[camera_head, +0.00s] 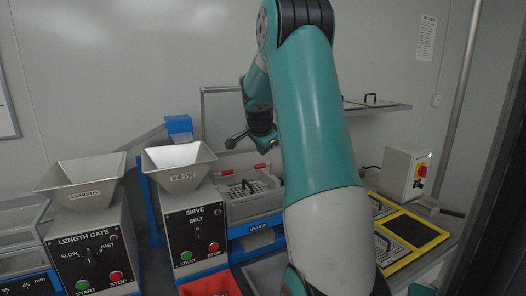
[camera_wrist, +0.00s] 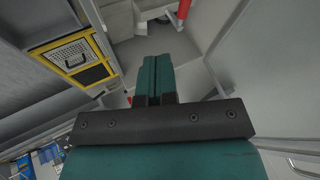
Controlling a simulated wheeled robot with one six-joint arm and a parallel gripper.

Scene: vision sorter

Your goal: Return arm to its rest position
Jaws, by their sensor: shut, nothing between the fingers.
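My arm rises in front of the head camera, bends at the top and comes down behind its own thick teal link. My gripper (camera_head: 236,139) shows small and dark to the left of that link, above the sieve tray (camera_head: 238,211), and points left. In the wrist view my gripper (camera_wrist: 155,64) has its two teal fingers side by side, shut with nothing between them. The fingers are clear of the surfaces behind them. Part of the wrist is hidden by the arm in the head view.
The length gate machine (camera_head: 88,245) and the sieve machine (camera_head: 194,228) with hoppers stand at left. A yellow-framed panel (camera_head: 424,229) and a box with a red button (camera_head: 403,172) are at right. A wall shelf (camera_head: 376,107) is behind my arm.

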